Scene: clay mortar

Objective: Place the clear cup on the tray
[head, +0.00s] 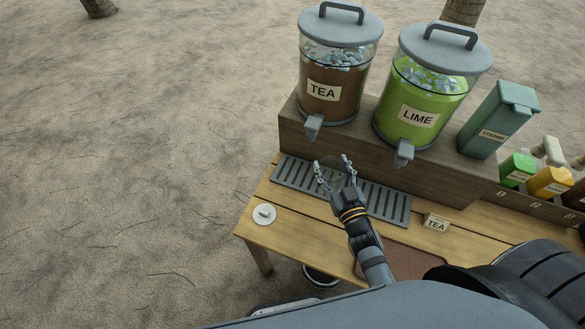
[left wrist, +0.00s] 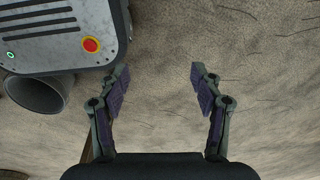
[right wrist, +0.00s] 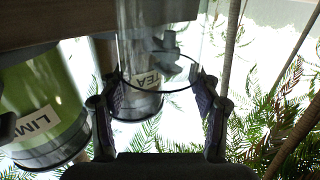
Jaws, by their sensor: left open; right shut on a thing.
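The clear cup (right wrist: 160,85) is between the fingers of my right gripper (head: 335,162), which is shut on it. In the head view the cup is faint and sits over the grey slotted drip tray (head: 292,177), in front of the tea dispenser's tap. I cannot tell whether it touches the drip tray. A flat reddish-brown tray (head: 410,262) lies at the table's front, partly hidden by my arm. My left gripper (left wrist: 160,72) is open and empty above sandy ground; it is not in the head view.
The tea dispenser (head: 330,98) and lime dispenser (head: 418,112) stand on a wooden riser (head: 350,145). A white lid-like disc (head: 264,214) lies on the table's left. A TEA card (head: 436,223) stands near the brown tray. A straw box (head: 497,122) and several coloured containers are at right.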

